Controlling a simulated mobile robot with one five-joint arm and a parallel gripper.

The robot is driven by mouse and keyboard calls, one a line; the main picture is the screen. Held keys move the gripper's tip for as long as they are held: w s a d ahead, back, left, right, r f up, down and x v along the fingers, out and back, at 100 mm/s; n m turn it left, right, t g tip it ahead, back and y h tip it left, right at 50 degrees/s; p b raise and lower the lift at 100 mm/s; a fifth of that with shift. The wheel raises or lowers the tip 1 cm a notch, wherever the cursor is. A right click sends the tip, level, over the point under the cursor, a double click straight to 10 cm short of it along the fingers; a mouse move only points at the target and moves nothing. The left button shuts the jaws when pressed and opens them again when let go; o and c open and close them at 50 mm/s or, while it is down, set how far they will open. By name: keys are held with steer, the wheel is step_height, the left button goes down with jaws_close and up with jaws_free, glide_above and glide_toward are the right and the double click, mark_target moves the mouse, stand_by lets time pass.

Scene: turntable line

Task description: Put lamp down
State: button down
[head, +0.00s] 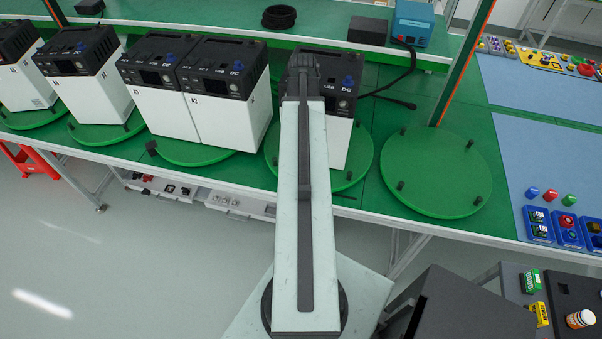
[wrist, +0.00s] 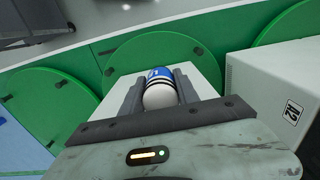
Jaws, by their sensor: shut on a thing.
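My gripper (wrist: 159,80) is shut on a rounded white thing with blue bands, which I take to be the lamp (wrist: 160,94). In the wrist view the lamp sits between the two dark fingers, in front of a white box. In the head view my arm reaches toward a black-topped white unit (head: 341,135) on a green turntable (head: 362,165). The fingers and lamp are hidden there behind my arm. Whether the lamp touches anything below it cannot be told.
An empty green turntable (head: 435,172) with small black pegs is at right. A blue mat (head: 548,165) holds small coloured parts. A black cable (head: 395,80) runs behind the unit.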

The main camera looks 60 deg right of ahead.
step_height(320, 180, down, 21)
steer(key=b, duration=1.9)
steer(key=shift+r+b, duration=0.15)
steer(key=shift+b, duration=0.15)
steer(key=c, duration=0.9)
jaws_free()
steer(key=shift+s, duration=0.1)
steer(key=shift+r, duration=0.15)
step_height(320, 180, up, 8)
steer(key=p, duration=0.8)
steer(key=shift+s+a, duration=0.2)
steer(key=shift+a, duration=0.2)
